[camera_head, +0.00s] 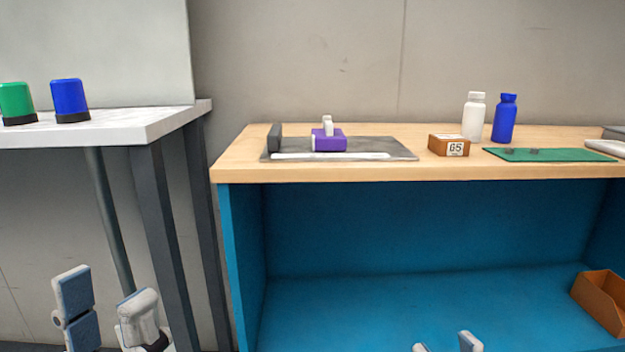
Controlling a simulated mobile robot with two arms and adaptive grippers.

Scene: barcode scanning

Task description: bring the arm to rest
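My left gripper (106,300) is at the lower left, low in front of the white table's legs. Its two fingers stand apart with nothing between them. My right gripper (445,345) shows only as two fingertips at the bottom edge, in front of the blue lower shelf. The tips are apart with no object visible between them; the rest of that arm is out of view. Both grippers are well below the tabletops and appear clear of the objects on them.
The wooden bench (290,173) holds a grey mat (400,152) with a purple block (335,144), a brown box (438,147), a white bottle (473,118), a blue bottle (504,121) and a green board (565,155). An orange bin (600,305) sits on the shelf. Green and blue canisters stand on the white table (130,127).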

